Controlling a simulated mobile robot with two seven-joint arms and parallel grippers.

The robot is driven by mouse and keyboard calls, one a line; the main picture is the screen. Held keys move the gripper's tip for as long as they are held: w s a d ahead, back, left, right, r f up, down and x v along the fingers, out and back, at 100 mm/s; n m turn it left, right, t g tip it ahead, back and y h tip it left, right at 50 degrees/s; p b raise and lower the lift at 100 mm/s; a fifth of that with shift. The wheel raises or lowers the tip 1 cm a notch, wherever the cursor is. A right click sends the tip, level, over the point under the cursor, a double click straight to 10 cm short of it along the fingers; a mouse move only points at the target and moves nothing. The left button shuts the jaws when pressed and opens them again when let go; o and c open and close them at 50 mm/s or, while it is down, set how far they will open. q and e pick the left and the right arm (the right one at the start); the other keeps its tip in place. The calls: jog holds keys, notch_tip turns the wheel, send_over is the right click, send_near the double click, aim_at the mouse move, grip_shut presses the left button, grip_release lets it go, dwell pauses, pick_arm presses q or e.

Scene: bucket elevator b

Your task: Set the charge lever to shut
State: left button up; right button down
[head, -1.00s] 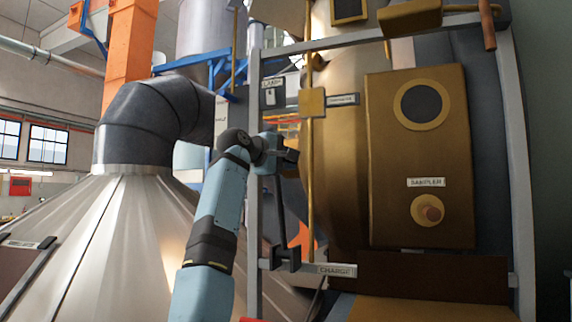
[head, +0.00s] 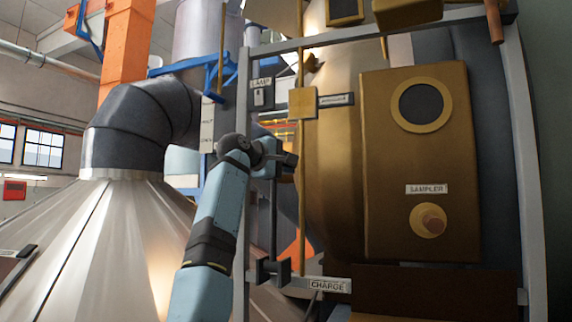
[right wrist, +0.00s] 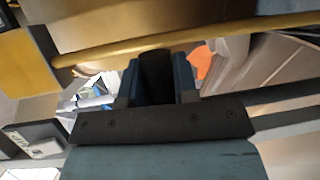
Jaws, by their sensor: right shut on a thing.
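The charge lever (head: 274,222) is a thin dark bar rising from a dark bracket above the CHARGE label (head: 328,286) on the frame's lower rail. It stands about upright. My right gripper (head: 287,160) is at the lever's upper end, beside a vertical yellow rod. In the right wrist view its two blue-grey fingers (right wrist: 158,84) are shut on a dark piece (right wrist: 157,68), the lever's handle. In the head view the gripper hides the lever's top. My left gripper is not in view.
The grey frame's left post (head: 242,120) stands close behind my arm. The yellow rod (head: 300,200) runs just right of the gripper. A brass sampler panel (head: 385,215) is to the right. A metal cone hopper (head: 100,240) is at the left.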

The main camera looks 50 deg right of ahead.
jog(key=c, duration=1)
grip_release()
jog(key=shift+o, duration=0.6)
jog(key=shift+d+f, duration=0.1)
jog(key=shift+d, duration=0.1)
jog(key=a+r+b, duration=0.1)
jog(key=a+b, duration=0.2)
jog(key=a, duration=1)
jog(key=shift+a+r, duration=0.2)
jog(key=shift+a, duration=0.2)
